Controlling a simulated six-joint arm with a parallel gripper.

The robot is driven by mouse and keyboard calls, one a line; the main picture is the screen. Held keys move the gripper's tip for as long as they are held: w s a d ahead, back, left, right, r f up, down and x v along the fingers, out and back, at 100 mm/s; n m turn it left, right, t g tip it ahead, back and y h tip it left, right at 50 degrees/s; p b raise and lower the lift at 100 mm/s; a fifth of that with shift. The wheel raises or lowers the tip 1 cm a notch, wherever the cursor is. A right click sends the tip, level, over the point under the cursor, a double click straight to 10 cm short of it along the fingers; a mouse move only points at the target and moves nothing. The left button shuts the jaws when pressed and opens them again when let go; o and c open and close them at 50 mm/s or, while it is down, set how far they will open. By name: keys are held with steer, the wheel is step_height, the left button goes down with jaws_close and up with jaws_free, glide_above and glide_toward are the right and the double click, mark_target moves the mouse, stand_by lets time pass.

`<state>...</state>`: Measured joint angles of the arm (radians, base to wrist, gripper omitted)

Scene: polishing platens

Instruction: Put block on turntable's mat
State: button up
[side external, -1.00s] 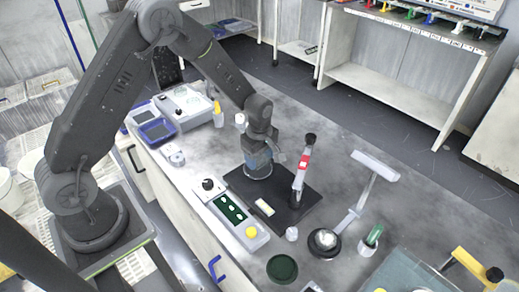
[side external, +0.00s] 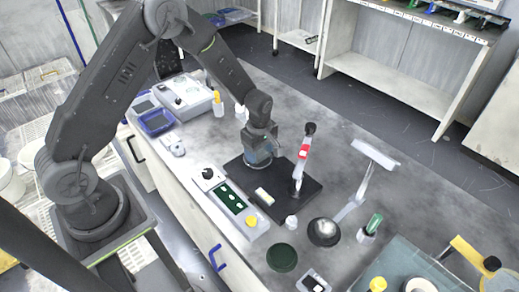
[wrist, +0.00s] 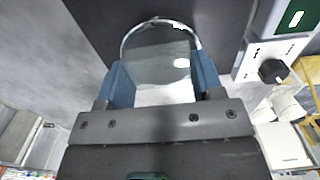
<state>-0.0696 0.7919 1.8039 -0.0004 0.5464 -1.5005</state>
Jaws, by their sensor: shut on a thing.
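My gripper (side external: 261,152) points down over the round turntable (side external: 252,166) at the back left of a black base plate. In the wrist view, the blue fingers (wrist: 160,88) are shut on a grey block (wrist: 160,67), one finger on each side. The block lies over the turntable's disc, whose shiny rim (wrist: 134,28) curves around its far side. The mat under the block is mostly hidden. I cannot tell whether the block touches it.
The black base plate (side external: 288,198) carries an upright arm with a red band (side external: 303,152) right of my gripper. A small pale piece (side external: 264,196) is at its front. A green panel box (side external: 231,199) stands left. A lamp-like stand (side external: 372,155) is right.

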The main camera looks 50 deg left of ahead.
mark_target(259, 152)
steer(key=shift+f, duration=0.35)
steer(key=o, duration=1.1)
steer(key=shift+o, duration=0.2)
step_height(259, 152, up, 14)
steer(key=s+d+r+m+t, duration=0.2)
steer(key=s+r+m+t, duration=0.1)
steer(key=s+r+m, duration=0.8)
steer(key=s+r+m+t, duration=0.1)
steer(key=s+r+m, duration=0.1)
steer(key=s, duration=0.4)
steer(key=s+d+r+m+t, duration=0.1)
steer(key=s+r+m, duration=0.2)
steer(key=s+m, duration=0.2)
steer(key=shift+s+r+t, duration=0.25)
steer(key=shift+s+t, duration=0.05)
steer(key=shift+s, duration=0.55)
